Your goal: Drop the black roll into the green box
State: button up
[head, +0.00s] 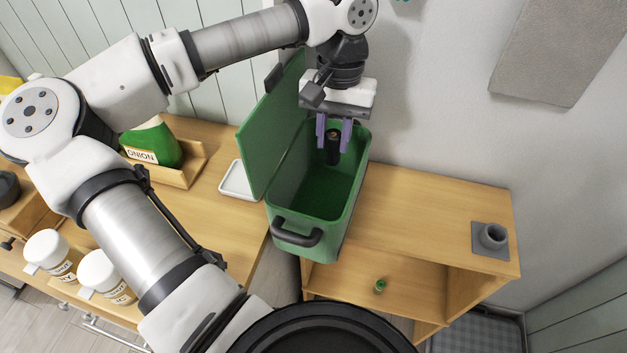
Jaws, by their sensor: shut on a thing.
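The green box (345,224) stands on the wooden cabinet with its lid (270,130) swung open to the left. A dark handle is on its front. My gripper (333,143) is over the far part of the box opening, pointing down. Its purple fingers are shut on the black roll (333,151). The roll hangs upright from the fingers, over or within the opening; its exact height against the rim is hard to tell.
A white tray (235,183) lies left of the box. A green bag marked onion (160,145) sits in a wooden holder further left. White jars (105,272) stand at lower left. A grey cup on a square base (491,238) stands at right. The cabinet top between is clear.

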aim_at(331, 163)
notch_tip(331, 163, down, 3)
jog(key=shift+f+b, duration=0.2)
jog(key=shift+b, duration=0.65)
jog(key=o, duration=1.1)
jog(key=shift+c, duration=0.2)
jog(key=shift+r, duration=0.1)
notch_tip(331, 163, up, 14)
jog(key=w+b, duration=0.2)
jog(key=shift+d+f, duration=0.2)
jog(key=shift+f, duration=0.1)
